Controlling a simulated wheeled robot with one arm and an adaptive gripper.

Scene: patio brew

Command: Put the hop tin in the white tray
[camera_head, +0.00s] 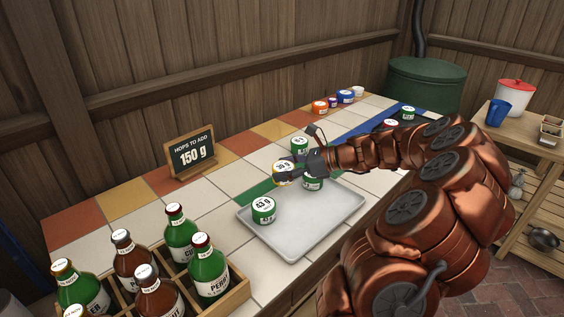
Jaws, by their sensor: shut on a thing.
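A green tin (264,211) marked 63 g stands in the tray's left part. Another green tin (313,184) is at the tray's back, partly hidden by my gripper. A third green tin (299,146) stands on the tiles behind my gripper.
A sign (191,152) reading 150 g stands on the tiled counter at left. A crate of bottles (236,300) is at front left. Small tins, one orange (320,107), stand at the back. A red-topped tin (390,124) and a green tin (407,113) stand beyond my arm.

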